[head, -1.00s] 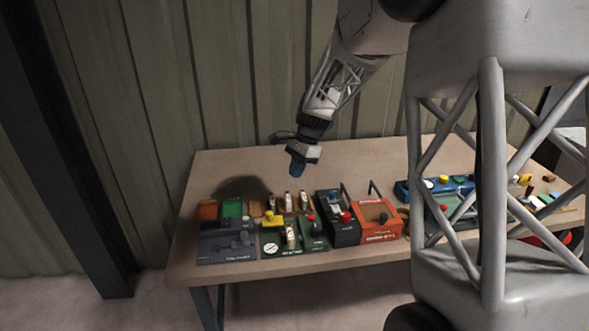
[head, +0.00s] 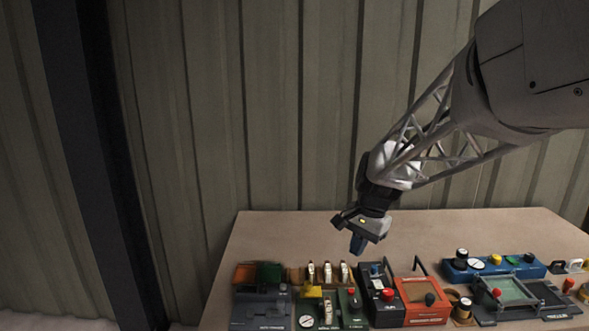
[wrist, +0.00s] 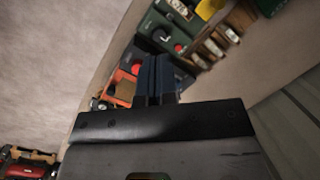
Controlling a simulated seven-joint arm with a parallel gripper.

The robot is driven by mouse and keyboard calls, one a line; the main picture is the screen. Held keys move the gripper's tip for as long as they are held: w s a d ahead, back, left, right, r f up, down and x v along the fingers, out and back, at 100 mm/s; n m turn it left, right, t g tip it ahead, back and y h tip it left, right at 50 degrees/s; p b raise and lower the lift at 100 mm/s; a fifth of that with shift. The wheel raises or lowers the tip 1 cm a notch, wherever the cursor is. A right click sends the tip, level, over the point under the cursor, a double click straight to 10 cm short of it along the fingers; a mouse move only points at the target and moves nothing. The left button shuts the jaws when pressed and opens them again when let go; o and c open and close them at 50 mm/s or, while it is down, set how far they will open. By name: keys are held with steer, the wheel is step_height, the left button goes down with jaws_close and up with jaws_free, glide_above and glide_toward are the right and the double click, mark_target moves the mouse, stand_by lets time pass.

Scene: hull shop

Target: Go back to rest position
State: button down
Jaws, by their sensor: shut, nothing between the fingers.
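My gripper (head: 357,244) hangs over the back part of the table, above and behind the row of control boxes. Its blue fingers are shut with nothing between them and point down. In the wrist view the shut fingers (wrist: 157,76) show at the centre, with the boxes beyond and below them. The gripper appears clear of the boxes and the table, touching nothing that I can see.
The table (head: 300,230) bears a grey box (head: 262,310), a black box (head: 386,308), an orange-red box (head: 424,300) and a blue box (head: 495,267) along its front. The table's back strip is bare. A ribbed wall (head: 270,110) stands behind, and a dark post (head: 95,150) stands left.

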steer(key=s+d+n+t+h, duration=0.1)
steer(key=s+n, duration=0.3)
steer(key=s, duration=1)
steer(key=s+d+r+n+t+h, duration=0.1)
steer(key=s+n, duration=0.3)
steer(key=s, duration=1)
steer(key=shift+s+d+r+t+h, duration=0.15)
steer(key=shift+d+r+t+h, duration=0.15)
steer(key=shift+d+t, duration=0.35)
steer(key=shift+d, duration=0.15)
